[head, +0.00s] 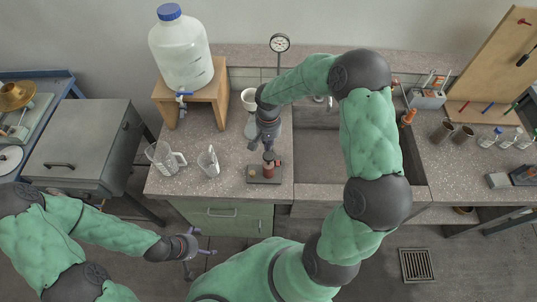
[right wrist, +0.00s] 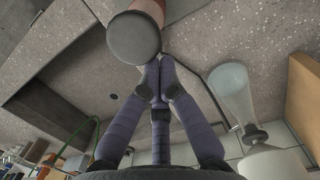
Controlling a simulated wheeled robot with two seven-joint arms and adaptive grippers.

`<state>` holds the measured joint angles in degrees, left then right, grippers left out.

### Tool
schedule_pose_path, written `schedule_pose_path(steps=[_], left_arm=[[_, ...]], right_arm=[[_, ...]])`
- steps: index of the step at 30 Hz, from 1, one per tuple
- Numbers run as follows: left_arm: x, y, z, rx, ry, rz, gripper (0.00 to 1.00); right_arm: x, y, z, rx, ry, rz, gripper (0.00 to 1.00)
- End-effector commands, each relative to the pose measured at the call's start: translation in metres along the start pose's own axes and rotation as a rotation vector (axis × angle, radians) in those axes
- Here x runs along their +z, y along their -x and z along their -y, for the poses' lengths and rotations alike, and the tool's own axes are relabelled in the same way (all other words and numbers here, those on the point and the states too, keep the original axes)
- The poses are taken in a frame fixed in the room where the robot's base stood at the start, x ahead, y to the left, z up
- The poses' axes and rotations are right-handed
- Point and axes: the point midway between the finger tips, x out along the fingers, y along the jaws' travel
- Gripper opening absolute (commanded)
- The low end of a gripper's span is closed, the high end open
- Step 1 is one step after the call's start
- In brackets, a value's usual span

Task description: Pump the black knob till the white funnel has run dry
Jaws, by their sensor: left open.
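The black knob (head: 270,156) tops a reddish-brown pump body (head: 268,168) on a dark base plate (head: 264,175) near the bench's front edge. In the right wrist view the knob (right wrist: 133,38) is a round dark disc just beyond my fingertips. My right gripper (head: 267,143) is above the knob; its fingers (right wrist: 160,68) are drawn together with nothing between them. Whether they touch the knob I cannot tell. The white funnel (head: 249,97) stands behind, partly hidden by my right arm; its contents cannot be made out. My left gripper (head: 191,243) is open and empty, in front of the bench.
A big bottle with a blue cap (head: 181,48) stands on a wooden stand (head: 216,90) at the back left. A sink (head: 320,165) lies to the right. A gauge (head: 280,43) rises behind.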

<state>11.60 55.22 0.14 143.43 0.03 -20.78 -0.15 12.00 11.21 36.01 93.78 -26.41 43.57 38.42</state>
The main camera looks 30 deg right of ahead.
Motion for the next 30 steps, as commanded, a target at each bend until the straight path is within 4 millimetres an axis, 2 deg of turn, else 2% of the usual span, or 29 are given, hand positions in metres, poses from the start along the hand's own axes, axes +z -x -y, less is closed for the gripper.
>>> schedule_pose_path(steps=[5,15,21,25,30], left_arm=[[0.0,0.0,0.0,0.0,0.0,0.0,1.0],[0.0,0.0,0.0,0.0,0.0,0.0,1.0],[0.0,0.0,0.0,0.0,0.0,0.0,1.0],[0.0,0.0,0.0,0.0,0.0,0.0,1.0],[0.0,0.0,0.0,0.0,0.0,0.0,1.0]], right_arm=[[-0.001,0.011,0.0,-0.001,-0.001,-0.003,0.0],[-0.001,0.075,0.0,-0.002,0.0,-0.004,0.0],[-0.001,0.105,0.0,0.0,0.0,-0.002,0.0],[0.0,0.116,0.0,0.0,-0.001,0.0,0.0],[0.0,0.12,0.0,0.0,0.0,0.0,0.0]])
